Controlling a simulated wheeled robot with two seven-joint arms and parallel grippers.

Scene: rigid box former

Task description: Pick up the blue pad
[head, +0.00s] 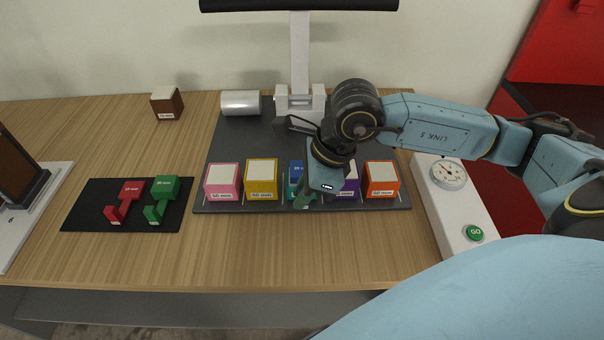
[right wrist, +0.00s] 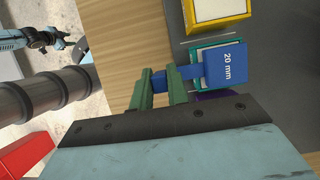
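The blue pad (right wrist: 226,64), marked 20 mm, lies over the top of a teal-edged box (right wrist: 199,48), with its handle (right wrist: 160,83) reaching out to the left in the right wrist view. My right gripper (right wrist: 162,88) has its two green fingers on either side of the handle's end, which fills the gap between them; it looks shut on it. In the head view the blue pad (head: 296,167) is partly hidden by my right gripper (head: 304,200). My left gripper is outside the head view; part of my left arm shows small in the right wrist view.
Pink (head: 222,182), yellow (head: 261,180), purple (head: 349,182) and orange (head: 381,180) boxes stand close beside it on the dark base (head: 240,206). Red (head: 124,198) and green (head: 161,196) pads lie on a black mat (head: 84,205). A panel with a gauge (head: 448,174) is at right. The front table strip is clear.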

